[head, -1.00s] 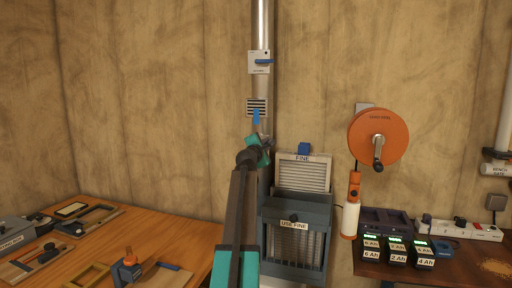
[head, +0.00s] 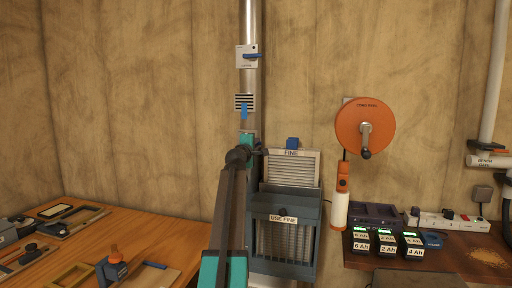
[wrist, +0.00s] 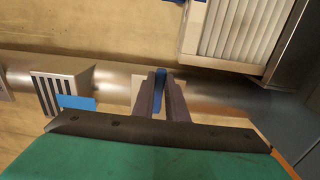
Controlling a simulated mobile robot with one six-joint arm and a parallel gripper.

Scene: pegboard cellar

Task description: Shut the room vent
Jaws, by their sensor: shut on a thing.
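A pale vent grille with dark slats (head: 245,102) sits on the metal pipe, with a blue tab (head: 244,113) at its lower edge. In the wrist view the grille (wrist: 50,95) and its blue tab (wrist: 76,102) lie left of my fingers, clear of them. My gripper (wrist: 160,76) is shut on a narrow blue handle (wrist: 160,77) in front of a pale plate (wrist: 143,92) on the pipe. In the head view my wrist covers that plate and handle, just below the grille.
A white plate with a blue lever (head: 252,56) is higher on the pipe. A filter rack (head: 284,235) with a "FINE" panel (head: 292,167) stands close on the right. An orange reel (head: 365,126) hangs farther right. A wooden bench (head: 150,230) is at left.

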